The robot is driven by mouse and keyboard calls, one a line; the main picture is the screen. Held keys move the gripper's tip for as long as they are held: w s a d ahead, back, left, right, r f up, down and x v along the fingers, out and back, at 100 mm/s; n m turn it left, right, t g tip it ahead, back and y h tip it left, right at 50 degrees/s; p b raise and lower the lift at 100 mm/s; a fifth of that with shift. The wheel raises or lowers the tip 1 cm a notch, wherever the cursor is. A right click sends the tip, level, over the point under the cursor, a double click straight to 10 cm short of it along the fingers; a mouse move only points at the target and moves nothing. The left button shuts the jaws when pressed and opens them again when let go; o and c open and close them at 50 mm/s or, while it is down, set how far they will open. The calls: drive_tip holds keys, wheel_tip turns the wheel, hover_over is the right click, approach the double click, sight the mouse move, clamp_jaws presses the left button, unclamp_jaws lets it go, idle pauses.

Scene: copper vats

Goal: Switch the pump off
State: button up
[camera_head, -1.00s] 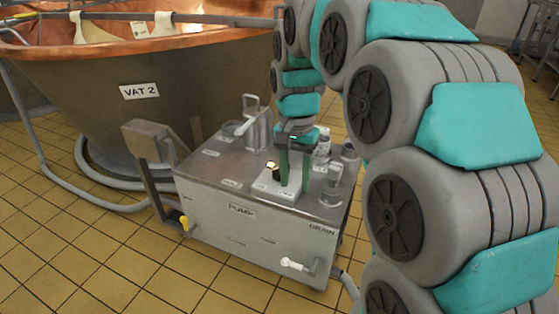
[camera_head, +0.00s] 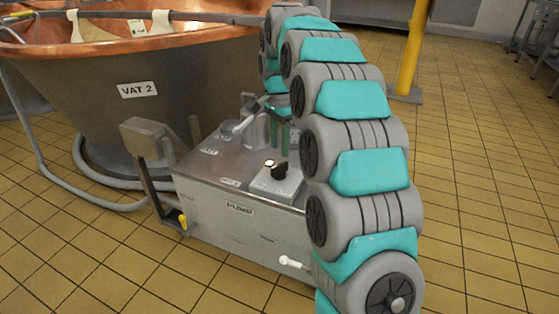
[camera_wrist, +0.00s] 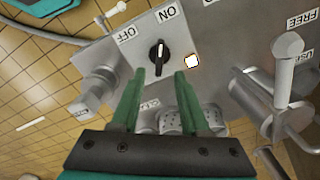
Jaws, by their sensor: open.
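A small pale lamp (camera_wrist: 192,61) is beside the knob and looks bright. My gripper (camera_wrist: 160,76) has green fingers, spread and empty, apart from the knob.
A lever valve (camera_head: 244,122) and upright cylinders (camera_wrist: 265,85) stand on the cart top near my gripper. The copper vat (camera_head: 90,82) labelled VAT 2 is behind left. A yellow post (camera_head: 411,50) stands at the back. Tiled floor (camera_head: 475,190) is clear at right.

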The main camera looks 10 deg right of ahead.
sight(280, 165)
wheel_tip(280, 165, down, 6)
drive_tip(key=shift+r, duration=0.1)
clamp_jaws()
idle(0.5)
